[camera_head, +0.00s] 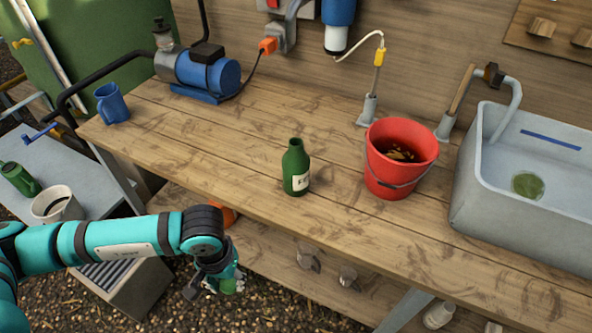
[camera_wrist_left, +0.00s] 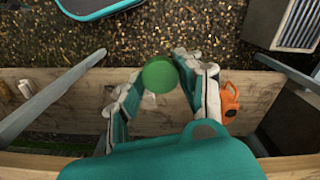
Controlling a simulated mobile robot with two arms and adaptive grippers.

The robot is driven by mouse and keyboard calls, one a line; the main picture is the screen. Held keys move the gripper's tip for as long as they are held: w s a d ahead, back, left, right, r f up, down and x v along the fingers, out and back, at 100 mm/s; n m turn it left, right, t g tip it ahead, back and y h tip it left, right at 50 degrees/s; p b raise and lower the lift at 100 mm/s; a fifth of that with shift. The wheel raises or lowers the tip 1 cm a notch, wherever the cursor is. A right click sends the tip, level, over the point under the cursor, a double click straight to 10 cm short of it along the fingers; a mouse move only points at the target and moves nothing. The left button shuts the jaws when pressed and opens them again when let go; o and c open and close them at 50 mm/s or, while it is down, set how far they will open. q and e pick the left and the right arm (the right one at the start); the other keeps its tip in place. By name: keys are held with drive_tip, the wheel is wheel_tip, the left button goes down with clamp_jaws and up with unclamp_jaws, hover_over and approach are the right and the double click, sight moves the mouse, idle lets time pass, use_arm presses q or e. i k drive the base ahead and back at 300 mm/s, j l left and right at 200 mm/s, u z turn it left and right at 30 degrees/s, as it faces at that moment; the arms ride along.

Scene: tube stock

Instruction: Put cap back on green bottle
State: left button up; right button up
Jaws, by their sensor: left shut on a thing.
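The green bottle (camera_head: 296,170) stands upright on the wooden workbench (camera_head: 225,150), left of the red bucket. Its narrow neck shows no cap, and it has a pale label low on its side. My left gripper (camera_head: 226,284) hangs beyond the bench's front edge, lower in the picture than the bottle and to its left, pointing down. In the left wrist view, its two fingers (camera_wrist_left: 155,92) are shut on a round green cap (camera_wrist_left: 160,74), seen face on. The cap is apart from the bottle. My right gripper is out of view.
A red bucket (camera_head: 378,183) with dark contents stands right of the bottle, with a grey sink (camera_head: 470,190) beyond it. A blue pump (camera_head: 215,78) and blue mug (camera_head: 112,104) stand at the left. The bench around the bottle is clear. An orange object (camera_wrist_left: 229,103) sits below.

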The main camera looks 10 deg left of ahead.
sight(295, 162)
drive_tip(key=j, duration=0.65)
drive_tip(key=k+j+z, duration=0.1)
drive_tip(key=j, duration=0.5)
drive_tip(key=k+j, duration=0.1)
drive_tip(key=j, duration=0.55)
drive_tip(key=k+j, duration=0.1)
drive_tip(key=j, duration=0.5)
drive_tip(key=k+j+z, duration=0.1)
drive_tip(key=j, duration=0.55)
